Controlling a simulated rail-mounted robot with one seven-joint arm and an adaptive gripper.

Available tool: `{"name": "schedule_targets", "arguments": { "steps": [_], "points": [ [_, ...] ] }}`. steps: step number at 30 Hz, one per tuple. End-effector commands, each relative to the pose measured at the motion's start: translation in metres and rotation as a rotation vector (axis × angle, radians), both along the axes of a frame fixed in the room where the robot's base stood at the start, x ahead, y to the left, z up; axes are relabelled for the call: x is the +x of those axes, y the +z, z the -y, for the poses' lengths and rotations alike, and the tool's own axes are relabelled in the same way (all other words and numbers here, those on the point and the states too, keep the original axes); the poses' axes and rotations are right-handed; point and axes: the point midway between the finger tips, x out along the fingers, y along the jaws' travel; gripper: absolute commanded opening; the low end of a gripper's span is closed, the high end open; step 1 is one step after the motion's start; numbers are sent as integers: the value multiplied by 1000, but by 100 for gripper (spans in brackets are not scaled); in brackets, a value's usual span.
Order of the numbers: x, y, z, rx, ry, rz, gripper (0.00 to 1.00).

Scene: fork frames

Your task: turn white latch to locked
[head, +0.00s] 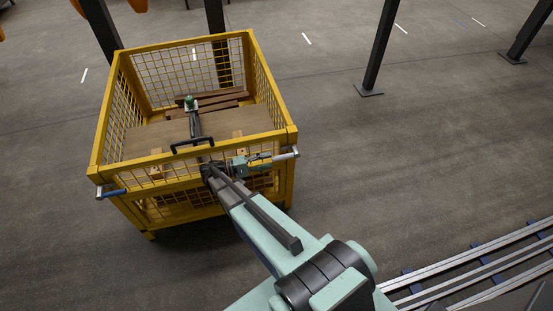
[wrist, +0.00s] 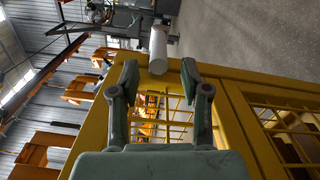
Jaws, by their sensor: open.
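The white latch (head: 286,155) sticks out at the right front corner of the yellow mesh crate (head: 160,179). In the wrist view the latch (wrist: 158,51) is a white cylinder just ahead of the fingertips, roughly centred between them, with a grey metal part at its far end. My gripper (head: 268,161) is at the crate's front side, to the left of the latch. In the wrist view my gripper (wrist: 160,82) has its two fingers spread, with nothing between the pads. I cannot tell whether the latch is locked.
A blue-gripped latch (head: 112,193) is at the crate's left front corner. The crate holds boards (head: 215,102) and a small green-topped object (head: 190,103). Dark posts (head: 378,48) stand behind. Rails (head: 480,262) run at lower right. The floor right of the crate is clear.

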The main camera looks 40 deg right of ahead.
Motion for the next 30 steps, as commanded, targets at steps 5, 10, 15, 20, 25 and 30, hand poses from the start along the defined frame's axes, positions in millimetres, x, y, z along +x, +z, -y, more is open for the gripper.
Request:
{"name": "schedule_targets", "arguments": {
  "steps": [5,10,15,20,25,30],
  "points": [
    [14,-1,-30,0,3,1,46],
    [19,-1,-47,1,1,0,46],
    [20,-1,-52,1,-1,0,46],
    [20,-1,-52,1,-1,0,46],
    [20,-1,-52,1,-1,0,46],
    [10,-6,-51,36,-5,-15,46]
  ]
}}
